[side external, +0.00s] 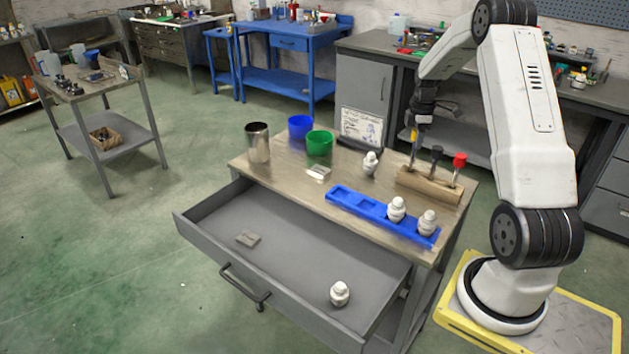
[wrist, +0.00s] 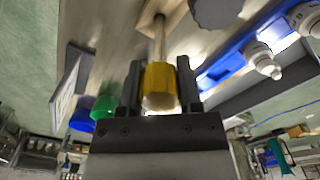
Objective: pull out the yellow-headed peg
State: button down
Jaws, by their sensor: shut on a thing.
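The yellow-headed peg (side external: 413,135) stands at the left end of the wooden block (side external: 430,187) on the table. Its shaft reaches down to the block, and its lower end is hidden there. My gripper (side external: 415,123) is above it, shut on the yellow head. In the wrist view the yellow head (wrist: 160,88) sits between the two dark fingers of my gripper (wrist: 160,80), with the shaft running to the wooden block (wrist: 150,14). A black-headed peg (side external: 436,155) and a red-headed peg (side external: 459,161) stand in the same block to the right.
A blue tray (side external: 368,208) in front of the block holds two white bottles (side external: 396,210). Another white bottle (side external: 370,163) stands behind it. Green (side external: 319,143) and blue (side external: 300,127) cups and a metal cup (side external: 257,143) are left. The drawer (side external: 290,264) is open.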

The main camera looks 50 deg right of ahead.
jog(key=shift+r, duration=1.7)
